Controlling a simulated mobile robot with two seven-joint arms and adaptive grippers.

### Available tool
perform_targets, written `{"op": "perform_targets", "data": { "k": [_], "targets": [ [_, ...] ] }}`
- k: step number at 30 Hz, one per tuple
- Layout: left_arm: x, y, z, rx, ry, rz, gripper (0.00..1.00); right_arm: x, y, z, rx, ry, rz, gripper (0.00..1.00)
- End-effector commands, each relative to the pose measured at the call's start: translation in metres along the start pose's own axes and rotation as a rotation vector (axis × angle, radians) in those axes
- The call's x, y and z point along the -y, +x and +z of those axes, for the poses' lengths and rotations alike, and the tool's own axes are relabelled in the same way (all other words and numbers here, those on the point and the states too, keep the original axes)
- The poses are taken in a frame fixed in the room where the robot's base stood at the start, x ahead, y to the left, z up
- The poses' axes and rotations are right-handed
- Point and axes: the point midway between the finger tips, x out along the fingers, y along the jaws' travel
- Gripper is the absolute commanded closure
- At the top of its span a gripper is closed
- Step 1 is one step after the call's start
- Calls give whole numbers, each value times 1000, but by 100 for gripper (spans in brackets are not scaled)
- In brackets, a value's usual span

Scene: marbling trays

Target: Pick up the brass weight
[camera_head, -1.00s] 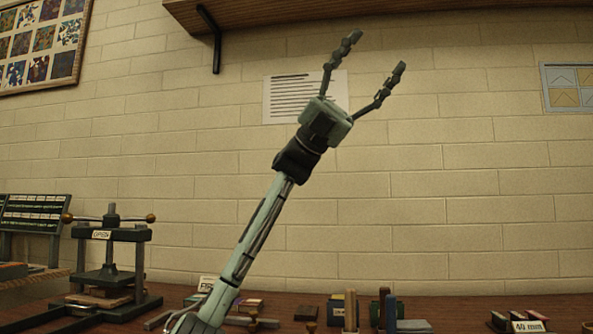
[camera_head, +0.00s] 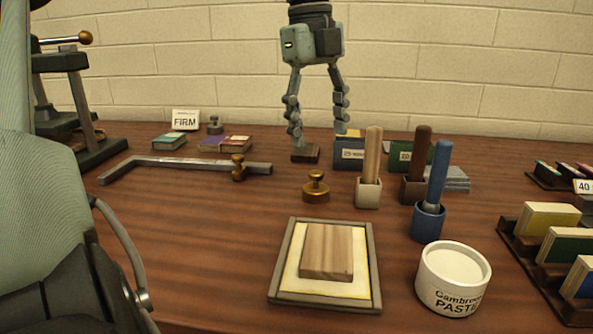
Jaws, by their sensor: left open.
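A brass weight (camera_head: 316,188) with a round base and a knob on top stands upright on the wooden table, just behind the framed tray. A smaller brass knobbed piece (camera_head: 238,168) stands at the grey angled metal bar further left. My left gripper (camera_head: 318,137) points down from the top of the picture with its two fingers spread and nothing between them. It appears above and behind the brass weight, apart from it. My right gripper is not in view.
A framed tray (camera_head: 375,291) with a wooden block lies in front. A paste tub (camera_head: 453,278) and several handled tools in holders stand to the right. A small dark block (camera_head: 305,154) lies below the gripper. A press (camera_head: 75,100) stands left.

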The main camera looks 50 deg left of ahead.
Motion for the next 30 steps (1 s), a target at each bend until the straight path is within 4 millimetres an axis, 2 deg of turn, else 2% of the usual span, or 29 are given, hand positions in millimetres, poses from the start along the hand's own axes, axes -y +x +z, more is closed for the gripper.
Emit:
{"op": "perform_targets", "data": {
  "k": [3, 6, 14, 23, 30],
  "targets": [
    [-5, 10, 2, 60, -36, 65, 37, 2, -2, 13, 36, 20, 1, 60],
    [-7, 19, 3, 74, -47, 82, 37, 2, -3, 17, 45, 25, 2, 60],
    [-8, 43, 2, 72, -47, 79, 37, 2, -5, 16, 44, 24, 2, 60],
    [-10, 84, -2, 70, -47, 79, 37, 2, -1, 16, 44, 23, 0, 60],
    [-10, 89, -2, 71, -48, 76, 37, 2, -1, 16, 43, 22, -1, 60]
  ]
}}
